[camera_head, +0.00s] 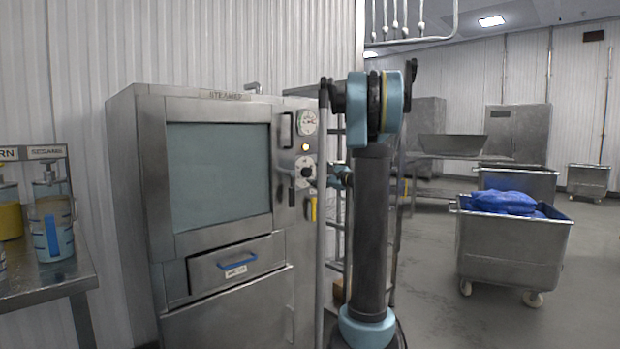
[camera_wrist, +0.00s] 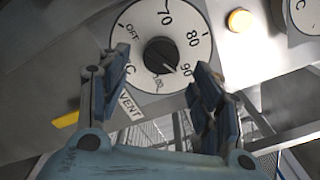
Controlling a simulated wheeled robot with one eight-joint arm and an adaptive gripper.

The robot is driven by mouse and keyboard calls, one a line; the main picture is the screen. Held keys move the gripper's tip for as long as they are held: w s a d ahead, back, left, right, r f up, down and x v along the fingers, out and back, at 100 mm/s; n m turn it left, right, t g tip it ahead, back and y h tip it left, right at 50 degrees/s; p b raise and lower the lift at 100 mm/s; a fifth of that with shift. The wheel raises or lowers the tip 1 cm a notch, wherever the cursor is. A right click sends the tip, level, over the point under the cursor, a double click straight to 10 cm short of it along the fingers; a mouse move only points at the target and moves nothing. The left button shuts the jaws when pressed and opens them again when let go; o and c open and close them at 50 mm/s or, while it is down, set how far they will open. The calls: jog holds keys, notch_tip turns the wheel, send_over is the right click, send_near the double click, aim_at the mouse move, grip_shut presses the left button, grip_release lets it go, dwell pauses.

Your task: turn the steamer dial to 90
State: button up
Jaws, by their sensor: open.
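The steamer (camera_head: 290,235) is a steel cabinet with a large door window. Its temperature dial (camera_head: 304,163) is white and partly covered by my gripper (camera_head: 308,179) in the head view. In the wrist view the dial (camera_wrist: 133,25) shows OFF, 70, 80 and 90 around a round black knob (camera_wrist: 160,52). A small pale mark on the knob points down and right, near the 90; the exact setting is hard to tell. My gripper (camera_wrist: 160,73) is open, its blue fingers on either side below the knob, with no visible grip on it.
An orange lamp (camera_head: 305,147) and a gauge (camera_head: 308,122) sit above the dial. A door handle (camera_head: 285,130) stands close left. A wire rack is right of the steamer. A cart (camera_head: 512,250) with blue contents stands on open floor at right.

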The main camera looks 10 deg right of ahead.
aim_at(310, 173)
jog(key=shift+x, duration=2.45)
jog(key=shift+c, duration=0.5)
jog(key=c, duration=1)
